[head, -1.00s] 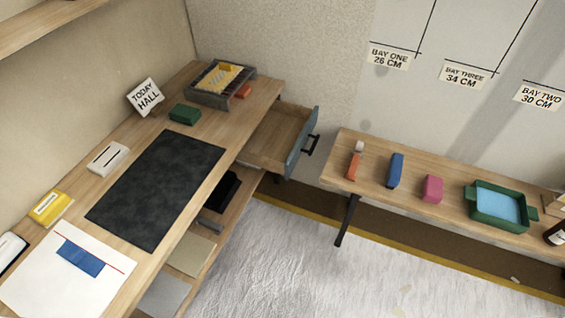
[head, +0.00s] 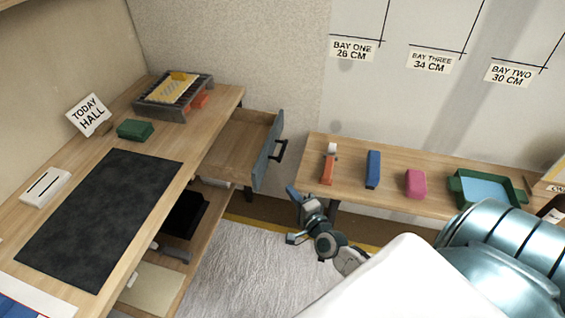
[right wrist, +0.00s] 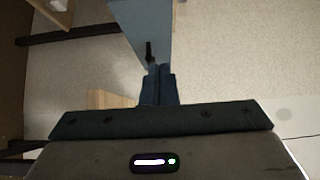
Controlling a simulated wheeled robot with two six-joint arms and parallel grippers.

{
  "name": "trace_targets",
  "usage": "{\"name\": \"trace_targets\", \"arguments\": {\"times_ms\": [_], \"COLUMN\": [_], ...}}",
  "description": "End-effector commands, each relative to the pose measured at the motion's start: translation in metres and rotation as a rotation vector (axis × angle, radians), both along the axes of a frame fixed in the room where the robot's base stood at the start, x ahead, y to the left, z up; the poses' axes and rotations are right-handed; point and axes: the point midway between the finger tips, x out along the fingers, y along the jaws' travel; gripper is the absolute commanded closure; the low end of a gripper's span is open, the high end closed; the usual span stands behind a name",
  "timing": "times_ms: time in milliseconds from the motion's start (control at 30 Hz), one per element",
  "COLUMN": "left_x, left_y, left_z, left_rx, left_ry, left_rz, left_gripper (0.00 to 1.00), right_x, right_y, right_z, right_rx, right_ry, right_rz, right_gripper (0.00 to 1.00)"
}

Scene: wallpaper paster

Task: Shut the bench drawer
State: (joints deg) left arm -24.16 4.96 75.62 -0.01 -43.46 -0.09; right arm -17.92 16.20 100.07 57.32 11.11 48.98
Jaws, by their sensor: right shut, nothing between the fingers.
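The bench drawer (head: 238,143) stands open, pulled out from the right side of the long wooden bench (head: 205,150). Its inside looks empty. Its blue-grey front (head: 266,158) carries a dark handle (head: 281,151). My right gripper (head: 293,193) is shut and empty, below and to the right of the drawer front, apart from it in the head view. In the right wrist view the shut fingers (right wrist: 159,72) point toward the drawer front (right wrist: 150,22), with the handle (right wrist: 149,52) just beyond their tips. My left gripper is not in view.
A second bench (head: 340,160) stands to the right, holding an orange item (head: 328,168), a blue block (head: 373,168), a pink block (head: 416,184) and a green tray (head: 455,190). Beneath the long bench is a lower shelf (head: 180,262). Pale carpet (head: 240,265) lies between.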

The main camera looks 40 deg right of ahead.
Motion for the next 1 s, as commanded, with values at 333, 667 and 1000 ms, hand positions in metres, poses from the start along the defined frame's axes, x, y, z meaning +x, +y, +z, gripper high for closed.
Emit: {"name": "trace_targets", "arguments": {"times_ms": [333,667,1000], "left_x": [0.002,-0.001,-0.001], "left_y": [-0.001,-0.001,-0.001], "left_z": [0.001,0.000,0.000], "left_rx": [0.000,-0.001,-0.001], "left_ry": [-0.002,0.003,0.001], "left_rz": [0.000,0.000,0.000], "left_gripper": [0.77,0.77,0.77], "right_x": [0.073,0.104,0.107], "right_y": [-0.005,0.018,0.020], "right_z": [0.000,0.000,-0.001], "right_rx": [-0.002,-0.003,-0.004], "right_ry": [-0.002,0.001,0.002], "right_rz": [-0.001,0.000,0.001], "right_gripper": [1.00,1.00,1.00]}}
